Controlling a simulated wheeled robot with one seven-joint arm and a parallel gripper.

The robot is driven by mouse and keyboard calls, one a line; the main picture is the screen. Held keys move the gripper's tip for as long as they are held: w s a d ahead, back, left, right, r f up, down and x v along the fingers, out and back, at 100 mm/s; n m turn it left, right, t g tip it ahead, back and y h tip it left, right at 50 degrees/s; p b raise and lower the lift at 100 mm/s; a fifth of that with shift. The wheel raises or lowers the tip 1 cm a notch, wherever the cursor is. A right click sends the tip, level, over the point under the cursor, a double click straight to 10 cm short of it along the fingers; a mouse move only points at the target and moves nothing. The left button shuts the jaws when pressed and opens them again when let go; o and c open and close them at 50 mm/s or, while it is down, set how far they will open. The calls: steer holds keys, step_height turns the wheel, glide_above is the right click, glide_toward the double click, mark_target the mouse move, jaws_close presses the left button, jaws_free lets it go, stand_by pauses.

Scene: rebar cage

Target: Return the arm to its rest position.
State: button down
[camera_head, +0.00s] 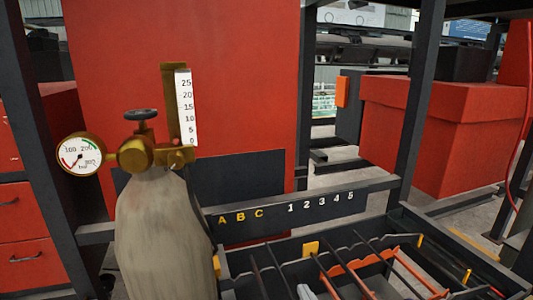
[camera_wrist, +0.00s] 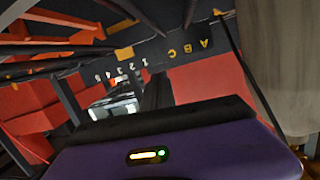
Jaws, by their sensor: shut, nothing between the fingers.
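My gripper (camera_wrist: 155,115) shows in the lower part of the wrist view as a purple housing with a small lit indicator and a broad dark front edge. It is shut with nothing in it; single fingers cannot be made out. The wrist view is upside down: the label plate lettered A B C and 1 to 5 (camera_wrist: 188,52) appears inverted beyond the gripper. In the head view neither the arm nor the gripper can be clearly made out.
A gas cylinder (camera_head: 160,240) with a gauge (camera_head: 80,154) and brass valve stands at front left. A divided tray (camera_head: 345,262) lies below the label plate (camera_head: 290,212). Dark posts (camera_head: 415,110) frame the space. A red box (camera_head: 440,135) stands back right.

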steer(key=s+d+f+h+b, duration=0.1)
steer(key=s+d, duration=0.2)
steer(key=s, duration=1.2)
steer(key=s+d+f+m+h+b, duration=0.1)
steer(key=s+d, duration=0.3)
steer(key=s, duration=1.1)
steer(key=s+d+f+h+b, duration=0.1)
steer(key=s+d+f+b, duration=0.1)
steer(key=s, duration=1.3)
steer(key=shift+s+d+f+g+b, duration=0.2)
steer(key=shift+s+d+g+b, duration=0.1)
steer(key=shift+d+b, duration=0.45)
steer(key=shift+d, duration=0.2)
